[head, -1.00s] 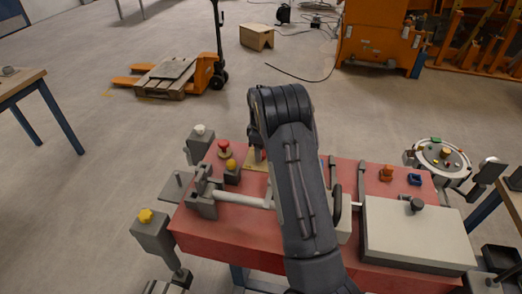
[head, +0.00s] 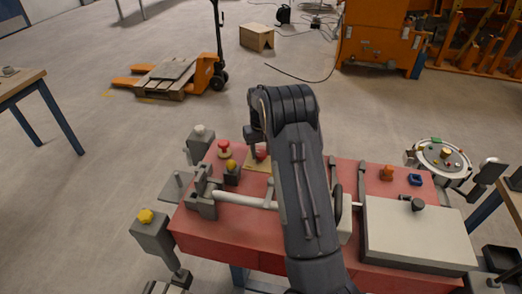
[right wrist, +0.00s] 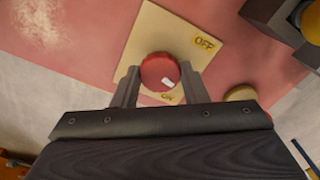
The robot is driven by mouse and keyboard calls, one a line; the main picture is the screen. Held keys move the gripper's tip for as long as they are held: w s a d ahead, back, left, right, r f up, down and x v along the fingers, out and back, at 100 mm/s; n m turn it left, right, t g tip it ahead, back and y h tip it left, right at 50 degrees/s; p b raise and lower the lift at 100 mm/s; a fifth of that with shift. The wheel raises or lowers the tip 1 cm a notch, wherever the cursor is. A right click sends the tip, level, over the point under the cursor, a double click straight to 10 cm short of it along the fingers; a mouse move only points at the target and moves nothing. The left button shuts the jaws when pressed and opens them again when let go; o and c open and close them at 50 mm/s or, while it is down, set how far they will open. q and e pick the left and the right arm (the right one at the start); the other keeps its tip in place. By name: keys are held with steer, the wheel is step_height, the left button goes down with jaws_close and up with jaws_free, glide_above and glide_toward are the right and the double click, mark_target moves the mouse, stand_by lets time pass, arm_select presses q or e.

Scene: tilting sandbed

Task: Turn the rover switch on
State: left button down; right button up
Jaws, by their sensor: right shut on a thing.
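The rover switch is a round red knob (right wrist: 160,72) with a white mark, on a cream plate (right wrist: 155,30) lettered OFF and ON. The white mark lies on the knob's side facing the ON lettering. In the right wrist view the fingers of my right gripper (right wrist: 160,88) are shut on the knob, one on each side. In the head view the plate (head: 256,166) and the knob (head: 261,155) show beside my right arm, which hides much of that gripper. My left gripper is not in view.
The switch is on a red table (head: 225,238). A red mushroom button (head: 223,146) and a yellow knob (head: 231,165) stand left of it. A white pipe (head: 240,200) runs in front. A pale box (head: 415,235) fills the right end.

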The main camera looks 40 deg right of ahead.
mark_target(261, 152)
steer(key=m, duration=0.6)
steer(key=shift+r, duration=0.1)
steer(key=shift+w+m, duration=0.1)
steer(key=shift+m, duration=0.2)
stand_by(0.3)
steer(key=o, duration=1)
steer(key=shift+c, duration=0.2)
step_height(261, 152, up, 8)
steer(key=shift+f+b, duration=0.25)
steer(key=shift+b, duration=0.05)
steer(key=shift+r, duration=0.1)
